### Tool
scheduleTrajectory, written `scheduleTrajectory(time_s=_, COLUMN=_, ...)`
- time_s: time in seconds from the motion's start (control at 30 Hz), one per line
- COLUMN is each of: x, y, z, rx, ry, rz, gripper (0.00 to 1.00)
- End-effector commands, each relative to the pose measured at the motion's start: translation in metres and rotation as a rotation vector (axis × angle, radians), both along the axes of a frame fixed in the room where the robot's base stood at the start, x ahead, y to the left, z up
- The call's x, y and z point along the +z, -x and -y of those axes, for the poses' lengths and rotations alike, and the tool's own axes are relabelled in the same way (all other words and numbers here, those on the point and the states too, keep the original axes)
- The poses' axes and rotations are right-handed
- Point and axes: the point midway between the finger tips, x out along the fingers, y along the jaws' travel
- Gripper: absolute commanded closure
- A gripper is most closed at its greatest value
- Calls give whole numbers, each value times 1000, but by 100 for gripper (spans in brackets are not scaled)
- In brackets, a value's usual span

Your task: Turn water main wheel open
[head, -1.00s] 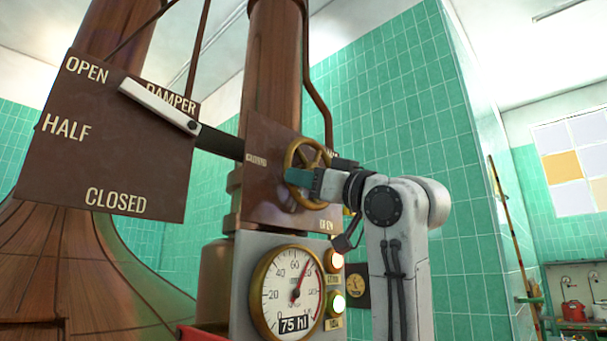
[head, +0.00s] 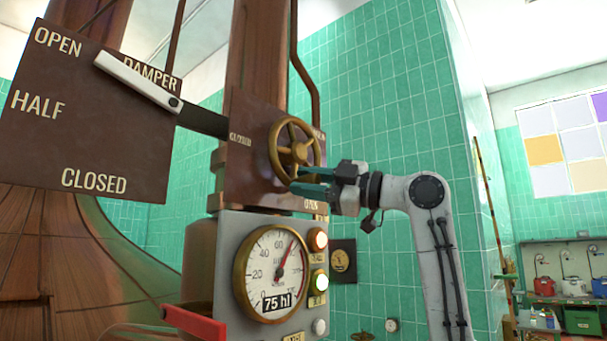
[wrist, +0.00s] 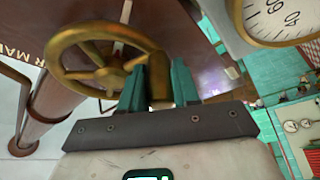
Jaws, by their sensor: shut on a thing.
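The brass water main wheel (head: 297,151) is mounted on a brown plate with CLOSED at its left and OPEN lettering at its lower right. My gripper (head: 308,181) reaches in from the right at the wheel's lower rim. In the wrist view, the wheel (wrist: 62,50) fills the upper left, and my gripper (wrist: 158,80) has its two teal fingers on either side of a thick brass part at the rim. The gripper is shut on the wheel. The fingers partly hide the lower rim.
A round gauge (head: 268,275) reading 75 hl sits below the wheel, with lit lamps (head: 319,282) beside it. The damper lever (head: 138,80) crosses a plate at the left. A red lever (head: 195,325) juts out below. Open room lies to the right.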

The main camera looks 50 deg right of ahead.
Motion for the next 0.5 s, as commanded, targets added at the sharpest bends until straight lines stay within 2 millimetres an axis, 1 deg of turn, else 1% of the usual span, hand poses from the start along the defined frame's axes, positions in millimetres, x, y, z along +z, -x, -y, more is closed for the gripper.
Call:
scheduleTrajectory(time_s=0.2, x=-3, y=-1, z=7, rx=-1, ry=85, rz=-5, gripper=100)
scheduleTrajectory(time_s=0.5, x=-5, y=-2, z=10, rx=-2, ry=121, rz=-4, gripper=100)
